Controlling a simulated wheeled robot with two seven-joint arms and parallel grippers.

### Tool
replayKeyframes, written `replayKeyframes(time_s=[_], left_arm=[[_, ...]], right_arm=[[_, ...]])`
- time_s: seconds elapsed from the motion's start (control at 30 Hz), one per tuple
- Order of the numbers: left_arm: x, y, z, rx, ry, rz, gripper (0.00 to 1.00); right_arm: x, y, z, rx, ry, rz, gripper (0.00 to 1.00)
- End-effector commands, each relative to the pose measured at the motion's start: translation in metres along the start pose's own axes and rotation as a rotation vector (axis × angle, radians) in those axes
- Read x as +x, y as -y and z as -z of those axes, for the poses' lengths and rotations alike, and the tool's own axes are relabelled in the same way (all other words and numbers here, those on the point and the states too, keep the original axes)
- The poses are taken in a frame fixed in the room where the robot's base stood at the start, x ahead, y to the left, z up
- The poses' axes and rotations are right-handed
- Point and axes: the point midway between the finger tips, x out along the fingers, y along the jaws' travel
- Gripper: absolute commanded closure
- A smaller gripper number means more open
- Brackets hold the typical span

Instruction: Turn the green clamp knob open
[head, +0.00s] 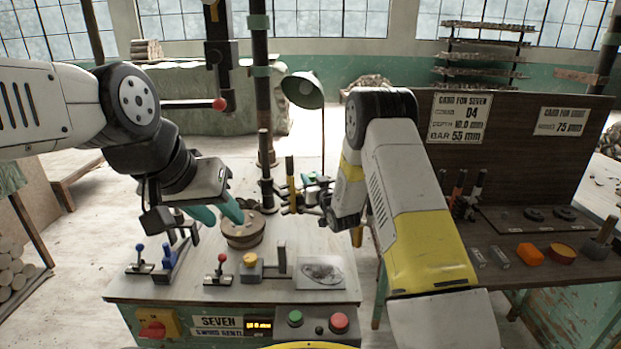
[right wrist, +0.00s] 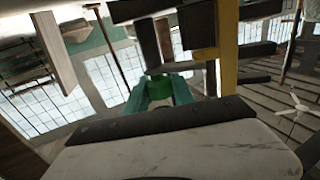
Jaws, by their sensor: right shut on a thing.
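The green clamp knob (right wrist: 159,88) shows in the middle of the right wrist view, under dark bars. The two teal fingers of my right gripper (right wrist: 160,92) are on either side of it, shut on it. In the head view my right gripper (head: 312,181) is at the dark clamp parts beside the post, right of centre. It is small there and partly hidden by my own wrist. My left gripper (head: 222,213) has its teal fingers apart and empty, just above and left of a round wooden block (head: 243,232) on the machine top.
The machine top (head: 130,288) carries blue, red-knobbed and yellow-knobbed levers (head: 251,262). A yellow post (head: 290,192) stands close to my right gripper. A green lamp (head: 303,90) is behind. The right bench (head: 500,270) holds small parts and a signboard.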

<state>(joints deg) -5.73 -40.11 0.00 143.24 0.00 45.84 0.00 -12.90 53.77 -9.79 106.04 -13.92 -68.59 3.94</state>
Motion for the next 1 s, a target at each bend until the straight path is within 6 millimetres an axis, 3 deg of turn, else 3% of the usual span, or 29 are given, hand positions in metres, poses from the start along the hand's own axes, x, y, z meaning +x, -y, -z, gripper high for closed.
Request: replayKeyframes(time_s=[0.27,1.0], left_arm=[[0.0000,0.0000,0.0000,0.000,0.000,0.000,0.64],[0.0000,0.0000,0.0000,0.000,0.000,0.000,0.64]], right_arm=[[0.0001,0.0012,0.0003,0.001,0.000,-0.057,1.00],[0.0001,0.0004,0.0005,-0.001,-0.001,-0.478,1.00]])
